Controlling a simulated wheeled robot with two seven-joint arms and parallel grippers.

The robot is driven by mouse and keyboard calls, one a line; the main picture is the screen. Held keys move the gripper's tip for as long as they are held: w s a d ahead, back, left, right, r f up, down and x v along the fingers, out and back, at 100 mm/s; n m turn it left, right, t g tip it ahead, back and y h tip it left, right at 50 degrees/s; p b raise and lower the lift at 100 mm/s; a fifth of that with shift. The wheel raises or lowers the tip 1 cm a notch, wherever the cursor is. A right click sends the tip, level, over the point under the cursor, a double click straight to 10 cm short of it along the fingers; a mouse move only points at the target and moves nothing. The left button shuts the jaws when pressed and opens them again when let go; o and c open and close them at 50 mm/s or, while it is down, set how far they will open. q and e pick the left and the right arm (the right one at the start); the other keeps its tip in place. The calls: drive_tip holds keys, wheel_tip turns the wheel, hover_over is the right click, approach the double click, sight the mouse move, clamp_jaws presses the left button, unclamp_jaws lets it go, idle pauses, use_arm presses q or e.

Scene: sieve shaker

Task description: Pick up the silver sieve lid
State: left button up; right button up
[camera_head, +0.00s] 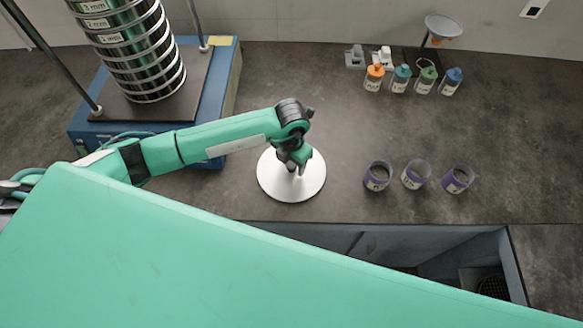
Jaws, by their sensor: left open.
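The sieve lid (277,187) is a pale, round disc lying flat on the dark bench top, near its front edge. My left gripper (297,169) is over the middle of the lid, pointing down, with its fingers apart. The gripper hides the lid's centre, so I cannot tell whether the fingers touch a knob there. My right gripper is not in the picture.
A stack of sieves (135,50) stands on a blue shaker base (225,85) between metal rods at the left. Three purple-rimmed cups (416,174) stand right of the lid. Several capped bottles (400,79) and a funnel stand (442,27) are at the back right.

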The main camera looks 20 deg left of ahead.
sight(292, 164)
use_arm(q)
drive_tip(key=c, duration=1.1)
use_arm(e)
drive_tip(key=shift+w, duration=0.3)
use_arm(q)
drive_tip(key=shift+r, duration=0.1)
drive_tip(key=shift+c, duration=0.2)
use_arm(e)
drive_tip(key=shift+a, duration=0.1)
